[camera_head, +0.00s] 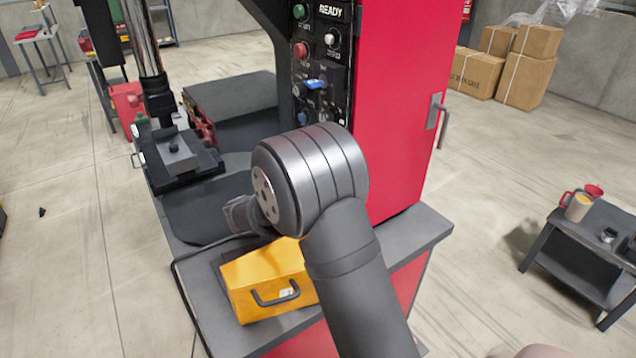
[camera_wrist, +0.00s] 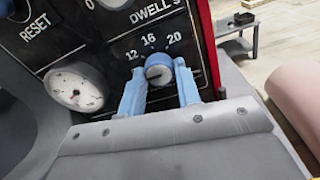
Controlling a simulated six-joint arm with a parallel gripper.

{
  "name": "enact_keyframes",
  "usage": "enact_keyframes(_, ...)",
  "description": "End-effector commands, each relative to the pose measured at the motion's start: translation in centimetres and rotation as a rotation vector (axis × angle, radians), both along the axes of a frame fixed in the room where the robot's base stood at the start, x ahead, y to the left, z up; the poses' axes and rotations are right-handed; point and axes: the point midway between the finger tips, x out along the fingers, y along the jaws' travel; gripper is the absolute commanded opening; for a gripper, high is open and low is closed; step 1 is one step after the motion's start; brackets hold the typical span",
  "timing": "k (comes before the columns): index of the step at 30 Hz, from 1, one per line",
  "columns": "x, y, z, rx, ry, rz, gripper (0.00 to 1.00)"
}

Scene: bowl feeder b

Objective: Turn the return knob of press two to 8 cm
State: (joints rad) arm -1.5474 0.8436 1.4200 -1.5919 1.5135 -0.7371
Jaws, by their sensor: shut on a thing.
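The knob (camera_wrist: 158,75) is a small round grey-faced knob with blue on it, on the black control panel below the "DWELL S" lettering. The numbers 12, 16 and 20 arc above it; the rest of its scale and its name are hidden. My gripper (camera_wrist: 160,88) is shut on this knob, one blue finger on either side. Which number the knob points to is too small to tell. In the camera_head view the press's control panel (camera_head: 322,50) shows a READY display; my arm covers its lower part, and my fingertips are hidden.
A white dial gauge (camera_wrist: 75,88) sits left of the knob. A yellow case (camera_head: 262,280) lies on the press's grey ledge (camera_head: 425,228) under my arm. The red cabinet door (camera_head: 395,100) has a protruding handle (camera_head: 440,120). A low side table (camera_head: 580,250) stands right.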

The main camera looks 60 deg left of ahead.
Motion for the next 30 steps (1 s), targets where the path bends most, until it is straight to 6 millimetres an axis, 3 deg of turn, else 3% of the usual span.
enact_keyframes(1,0.0,0.0,-0.1,-0.002,0.001,0.001,0.32)
enact_keyframes(4,0.0,0.0,-0.1,-0.002,0.000,0.001,0.52)
enact_keyframes(13,-0.1,0.0,0.0,0.000,0.000,0.001,0.52)
enact_keyframes(17,-1.1,0.0,0.0,0.000,0.000,0.002,0.52)
enact_keyframes(30,-11.2,-0.3,0.2,0.000,-0.001,0.005,0.52)
